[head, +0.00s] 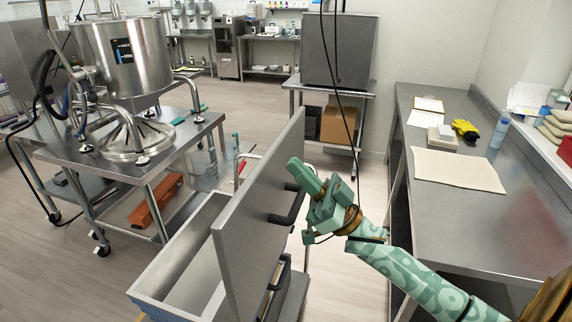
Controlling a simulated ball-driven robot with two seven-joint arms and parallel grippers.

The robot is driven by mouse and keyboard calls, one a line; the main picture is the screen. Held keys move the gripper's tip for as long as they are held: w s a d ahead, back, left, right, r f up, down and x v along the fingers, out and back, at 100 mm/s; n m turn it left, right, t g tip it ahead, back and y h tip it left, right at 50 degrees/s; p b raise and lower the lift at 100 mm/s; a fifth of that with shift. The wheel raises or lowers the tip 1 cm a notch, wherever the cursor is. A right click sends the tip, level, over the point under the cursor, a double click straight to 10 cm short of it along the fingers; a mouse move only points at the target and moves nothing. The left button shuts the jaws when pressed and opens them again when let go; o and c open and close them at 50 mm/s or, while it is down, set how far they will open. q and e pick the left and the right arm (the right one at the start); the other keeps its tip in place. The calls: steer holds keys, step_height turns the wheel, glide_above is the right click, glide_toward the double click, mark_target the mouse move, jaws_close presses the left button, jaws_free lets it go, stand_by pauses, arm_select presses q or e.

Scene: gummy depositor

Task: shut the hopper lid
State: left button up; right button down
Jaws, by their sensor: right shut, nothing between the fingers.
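The hopper (168,270) is an open, pale grey rectangular trough at the bottom centre-left. Its lid (250,235) is a flat grey panel standing nearly upright along the trough's right side, so the hopper is open. A black bar handle (290,206) is on the lid's right-hand face. My right gripper (299,170) is green, shut and empty. Its fingertips are at the lid's right-hand face, near its far end and just above the handle; I cannot tell whether they touch it. My left gripper is not in view.
A steel cart (105,160) with a round kettle (125,55) stands at left. A long steel bench (440,215) with a cloth (458,170) and gloves (465,130) runs along the right. A cart with a grey box (338,50) stands behind. Open floor lies between.

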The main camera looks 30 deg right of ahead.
steer(key=shift+w+a+f, duration=0.15)
steer(key=shift+w+a, duration=0.8)
steer(key=shift+w, duration=0.15)
